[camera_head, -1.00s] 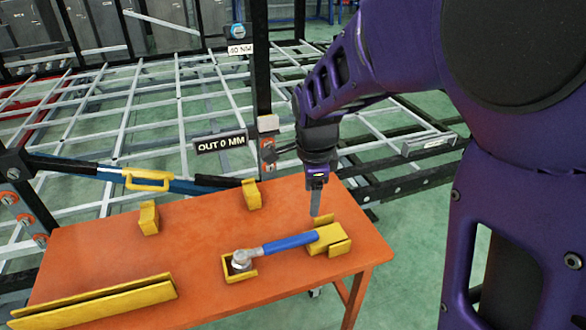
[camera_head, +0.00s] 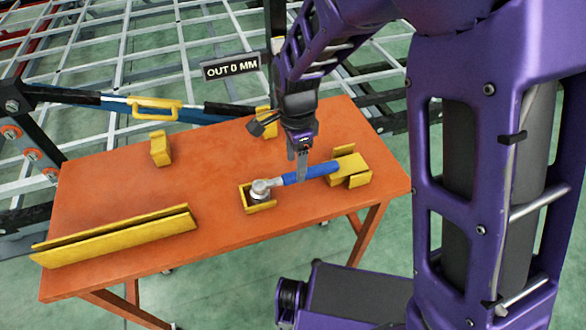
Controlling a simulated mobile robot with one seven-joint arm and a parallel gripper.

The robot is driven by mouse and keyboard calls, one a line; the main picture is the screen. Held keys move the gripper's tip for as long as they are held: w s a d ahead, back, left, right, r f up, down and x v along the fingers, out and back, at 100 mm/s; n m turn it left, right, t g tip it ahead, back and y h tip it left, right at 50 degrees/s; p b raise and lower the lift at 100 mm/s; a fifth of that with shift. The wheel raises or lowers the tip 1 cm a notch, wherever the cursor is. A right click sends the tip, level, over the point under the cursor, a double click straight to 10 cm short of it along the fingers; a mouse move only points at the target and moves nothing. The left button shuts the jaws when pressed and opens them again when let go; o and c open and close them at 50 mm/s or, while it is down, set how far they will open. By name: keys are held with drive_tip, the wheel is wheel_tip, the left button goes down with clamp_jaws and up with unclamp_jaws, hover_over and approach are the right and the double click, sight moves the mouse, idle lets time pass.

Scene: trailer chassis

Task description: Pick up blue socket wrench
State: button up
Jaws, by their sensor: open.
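The blue socket wrench (camera_head: 318,171) lies on the orange table. Its silver head (camera_head: 262,188) sits in a yellow U-shaped holder (camera_head: 246,197) at the left. The far end of its blue handle rests in a yellow block holder (camera_head: 350,167) at the right. My gripper (camera_head: 302,172) points down at the handle, near its left part. The jaws are open, and the fingers appear to be at or just behind the handle. I cannot tell whether they straddle it or touch it.
The orange table (camera_head: 120,215) also bears a long yellow channel (camera_head: 115,238) at the front left and yellow blocks (camera_head: 160,150) at the back. A blue bar with a yellow handle (camera_head: 153,108) runs behind the table. The table's middle is clear.

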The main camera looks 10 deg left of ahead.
sight(295, 181)
drive_tip(key=f, duration=0.5)
drive_tip(key=w+f, duration=0.1)
drive_tip(key=f, duration=0.1)
drive_tip(key=shift+f+b, duration=0.15)
drive_tip(key=shift+b, duration=0.2)
clamp_jaws()
